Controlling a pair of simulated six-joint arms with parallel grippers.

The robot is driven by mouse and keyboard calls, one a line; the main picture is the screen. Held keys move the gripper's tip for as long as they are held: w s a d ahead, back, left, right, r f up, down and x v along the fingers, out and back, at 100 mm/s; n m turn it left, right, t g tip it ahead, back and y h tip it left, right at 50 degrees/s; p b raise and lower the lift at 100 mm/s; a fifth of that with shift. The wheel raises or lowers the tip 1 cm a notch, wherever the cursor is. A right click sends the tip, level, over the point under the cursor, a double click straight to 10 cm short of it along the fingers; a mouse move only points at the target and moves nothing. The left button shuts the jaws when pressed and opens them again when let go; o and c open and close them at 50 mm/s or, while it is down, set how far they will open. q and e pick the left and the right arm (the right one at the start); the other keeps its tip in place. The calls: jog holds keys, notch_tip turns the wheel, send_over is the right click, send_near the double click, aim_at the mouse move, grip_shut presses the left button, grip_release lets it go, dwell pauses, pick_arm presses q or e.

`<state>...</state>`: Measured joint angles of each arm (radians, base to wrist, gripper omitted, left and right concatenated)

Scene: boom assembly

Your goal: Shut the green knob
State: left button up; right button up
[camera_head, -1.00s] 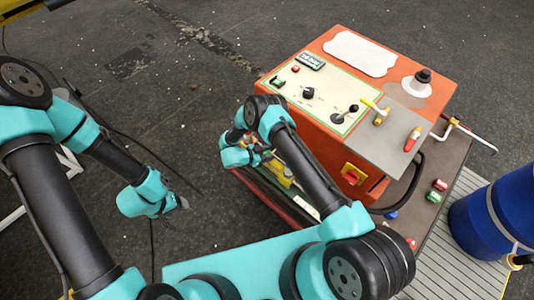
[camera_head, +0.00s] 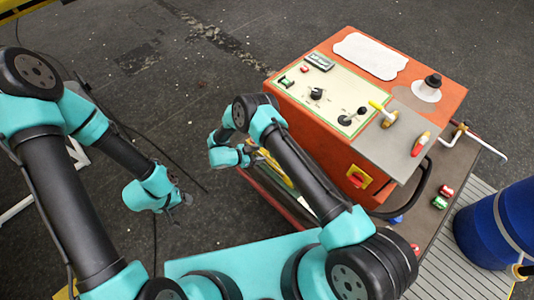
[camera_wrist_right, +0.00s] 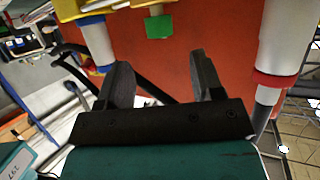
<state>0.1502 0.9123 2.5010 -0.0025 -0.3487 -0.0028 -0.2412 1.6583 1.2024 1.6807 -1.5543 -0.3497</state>
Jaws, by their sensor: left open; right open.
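A small green knob or switch (camera_head: 285,82) sits at the left edge of the cream panel on the orange machine (camera_head: 320,120) in the head view. A second green knob (camera_head: 439,203) lies low at the right, beside a red one. In the right wrist view a green block (camera_wrist_right: 159,26) hangs below a yellow bar against an orange surface; I cannot tell which green part it is. My right gripper (camera_wrist_right: 155,85) is open and empty, below that block in the picture. In the head view it is mostly hidden behind my arm. My left gripper (camera_head: 181,198) is open over the floor, away from the machine.
Yellow and red levers (camera_head: 420,144) stand on the grey plate, with a red knob on a yellow plate (camera_head: 358,177) below. A blue barrel (camera_head: 500,225) stands at the right. In the wrist view a white post (camera_wrist_right: 285,40) flanks the jaws. The floor behind is clear.

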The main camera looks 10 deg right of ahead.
jog(key=v, duration=0.9)
jog(key=shift+a, duration=0.25)
jog(key=shift+w+d+r, duration=0.1)
jog(key=shift+d, duration=0.05)
